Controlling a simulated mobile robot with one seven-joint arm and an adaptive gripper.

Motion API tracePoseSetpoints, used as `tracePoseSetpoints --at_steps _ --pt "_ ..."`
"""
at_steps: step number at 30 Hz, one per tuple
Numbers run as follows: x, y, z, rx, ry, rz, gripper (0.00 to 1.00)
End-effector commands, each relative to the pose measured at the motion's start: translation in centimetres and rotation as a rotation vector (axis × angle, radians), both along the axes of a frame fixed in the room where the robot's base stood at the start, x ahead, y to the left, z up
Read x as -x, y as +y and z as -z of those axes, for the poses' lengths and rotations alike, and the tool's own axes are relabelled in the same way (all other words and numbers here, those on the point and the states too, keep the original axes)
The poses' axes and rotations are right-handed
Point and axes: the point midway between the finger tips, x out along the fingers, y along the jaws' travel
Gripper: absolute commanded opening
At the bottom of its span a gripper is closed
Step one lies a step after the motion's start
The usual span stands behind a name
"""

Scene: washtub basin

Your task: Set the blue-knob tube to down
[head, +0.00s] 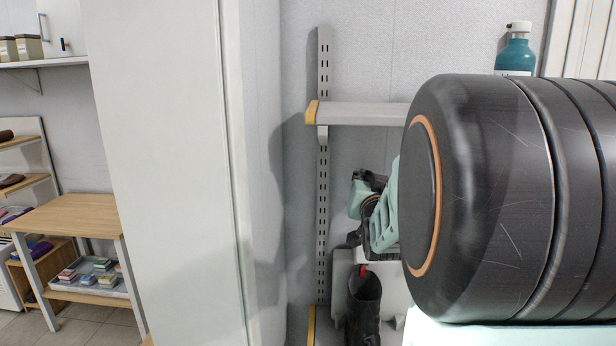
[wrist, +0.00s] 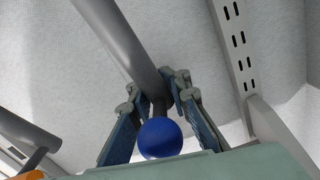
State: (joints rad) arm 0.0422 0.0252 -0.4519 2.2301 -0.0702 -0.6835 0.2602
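In the wrist view the blue knob (wrist: 160,138) is a round ball at the near end of a grey tube (wrist: 118,45). The tube runs from the knob up to the upper left. My gripper (wrist: 157,98) has one finger on each side of the knob and the tube's end, with gaps beside the knob. The fingertips lie close to the tube, and whether they touch it is unclear. In the head view my arm hides most of this area, and I cannot make out the blue knob there.
A second grey tube (wrist: 38,143) lies at the lower left of the wrist view. A slotted wall rail (wrist: 236,45) stands to the right. In the head view a dark upright item (head: 364,312) with a red part is below my gripper. A grey shelf (head: 365,114) is above.

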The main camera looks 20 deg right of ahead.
Motion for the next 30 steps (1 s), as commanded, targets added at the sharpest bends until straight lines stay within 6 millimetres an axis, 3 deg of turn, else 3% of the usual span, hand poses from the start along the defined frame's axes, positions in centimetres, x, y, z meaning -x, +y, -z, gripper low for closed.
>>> tracePoseSetpoints --at_steps 11,30 --pt "0.1 0.1 0.5 -0.003 -0.003 0.000 0.00" --pt "1.8 0.8 7.3 -0.005 -0.002 0.001 0.00"
